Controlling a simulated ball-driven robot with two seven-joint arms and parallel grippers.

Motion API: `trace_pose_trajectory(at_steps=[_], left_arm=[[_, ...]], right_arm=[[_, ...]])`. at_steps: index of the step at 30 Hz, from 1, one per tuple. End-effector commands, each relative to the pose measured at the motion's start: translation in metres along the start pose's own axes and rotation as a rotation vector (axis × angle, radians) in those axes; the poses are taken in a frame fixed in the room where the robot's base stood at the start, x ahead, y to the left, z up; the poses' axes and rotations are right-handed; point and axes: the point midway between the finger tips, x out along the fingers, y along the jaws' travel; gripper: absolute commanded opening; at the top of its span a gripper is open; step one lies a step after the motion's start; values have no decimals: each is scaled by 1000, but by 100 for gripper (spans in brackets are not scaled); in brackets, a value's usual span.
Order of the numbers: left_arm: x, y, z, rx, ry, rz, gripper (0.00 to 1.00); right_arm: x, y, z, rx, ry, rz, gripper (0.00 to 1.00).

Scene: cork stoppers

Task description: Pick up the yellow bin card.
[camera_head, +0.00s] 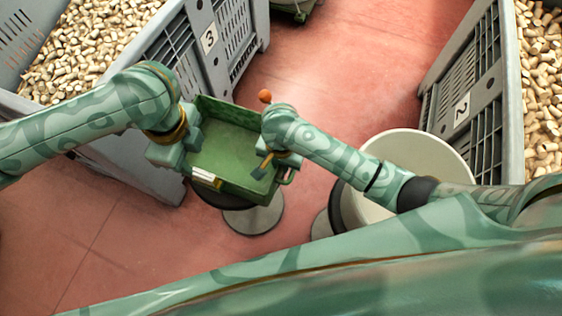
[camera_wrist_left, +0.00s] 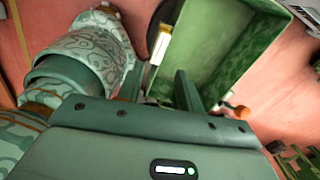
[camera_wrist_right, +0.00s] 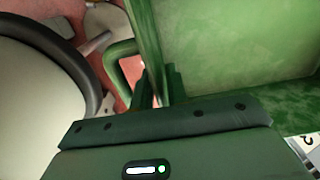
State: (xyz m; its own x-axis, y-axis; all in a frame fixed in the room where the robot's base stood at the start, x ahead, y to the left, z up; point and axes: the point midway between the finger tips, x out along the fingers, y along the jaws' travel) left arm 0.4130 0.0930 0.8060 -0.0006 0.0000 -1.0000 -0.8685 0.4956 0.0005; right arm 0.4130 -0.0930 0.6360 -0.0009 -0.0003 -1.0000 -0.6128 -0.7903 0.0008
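The bin card (camera_head: 204,176), white with a yellow strip, sits on the near outer wall of a green box (camera_head: 222,178). It also shows, yellow end up, in the left wrist view (camera_wrist_left: 161,44). My left gripper (camera_head: 181,150) is at the box's left side; its fingers (camera_wrist_left: 160,90) are apart, with the card visible beyond them and not held. My right gripper (camera_head: 272,158) is at the box's right wall; in the right wrist view its fingers (camera_wrist_right: 160,88) are close together on that wall, beside the green handle (camera_wrist_right: 121,68).
The box rests over a dark round stool with a grey base (camera_head: 254,220). A white round bin (camera_head: 440,148) stands right of it. Grey crates of corks, marked 3 (camera_head: 210,38) and 2 (camera_head: 461,109), flank it.

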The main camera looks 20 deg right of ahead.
Motion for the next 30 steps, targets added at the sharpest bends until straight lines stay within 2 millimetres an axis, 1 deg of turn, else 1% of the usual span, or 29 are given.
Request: trace_pose_trajectory(at_steps=[9,11,14,16,17,21,23,26,30], left_arm=[[0,0,0,0,0,0,36],[0,0,0,0,0,0,36],[0,0,0,0,0,0,36],[-1,0,0,3,0,0,44],[-2,-1,-1,13,1,0,44],[-21,-5,-3,114,2,-1,44],[-23,-5,-2,139,1,0,44],[-10,-4,-2,142,2,4,44],[18,-4,-3,141,4,4,44]], right_arm=[[3,0,0,1,1,0,15],[3,0,0,1,0,-1,0],[3,0,0,1,0,-1,0],[3,0,0,1,0,-1,0],[3,0,0,1,0,-1,0],[2,0,0,1,0,-1,0],[2,0,0,1,0,-1,0],[2,0,0,1,0,-1,0],[2,0,0,1,0,-1,0]])
